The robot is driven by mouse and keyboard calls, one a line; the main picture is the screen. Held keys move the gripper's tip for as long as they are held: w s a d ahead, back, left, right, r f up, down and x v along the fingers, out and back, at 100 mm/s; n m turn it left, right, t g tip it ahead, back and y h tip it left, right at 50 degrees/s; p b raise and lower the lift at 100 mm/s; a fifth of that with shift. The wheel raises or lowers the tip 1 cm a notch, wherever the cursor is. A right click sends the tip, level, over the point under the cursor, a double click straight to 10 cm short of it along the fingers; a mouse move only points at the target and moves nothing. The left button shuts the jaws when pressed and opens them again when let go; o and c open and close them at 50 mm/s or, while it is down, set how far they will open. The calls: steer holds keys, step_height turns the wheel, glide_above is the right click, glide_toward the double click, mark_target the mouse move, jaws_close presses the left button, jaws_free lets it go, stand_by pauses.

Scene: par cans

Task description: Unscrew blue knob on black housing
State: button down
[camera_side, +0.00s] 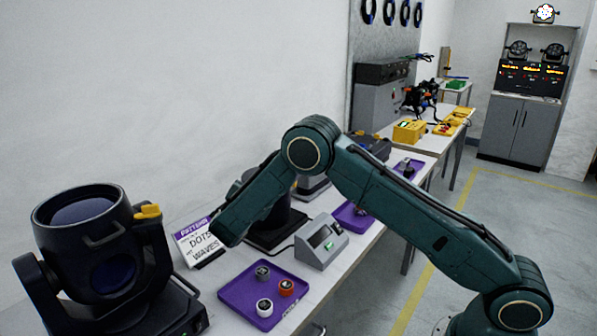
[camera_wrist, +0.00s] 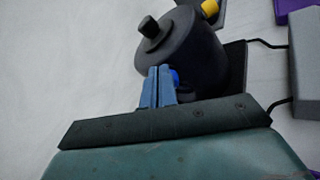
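The black housing (camera_wrist: 190,55) is a dark cylinder that fills the upper middle of the wrist view, with a black stub on its top left and a yellow knob (camera_wrist: 210,8) beyond it. The blue knob (camera_wrist: 176,77) sits low on its near side, with only its right part showing past my fingers. My gripper (camera_wrist: 160,70) has its two blue fingers close together, with a thin line between them. Their tips are in front of the housing, beside or over the knob; contact is unclear. In the side view my arm covers most of this housing (camera_side: 283,222), and the gripper is hidden.
A larger black fixture (camera_side: 100,250) with a yellow knob stands at the front left. A purple tray (camera_side: 238,295) with several small knobs and a grey box with a screen (camera_side: 322,243) are near the housing. A sign card (camera_side: 198,242) stands by the wall.

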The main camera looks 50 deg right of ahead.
steer(key=shift+f, duration=0.15)
steer(key=shift+r, duration=0.4)
stand_by(0.4)
steer(key=v, duration=0.4)
steer(key=f+v, duration=0.1)
steer(key=shift+a, duration=0.6)
steer(key=shift+s, duration=0.1)
steer(key=shift+s+f, duration=0.65)
steer(key=shift+s, duration=0.35)
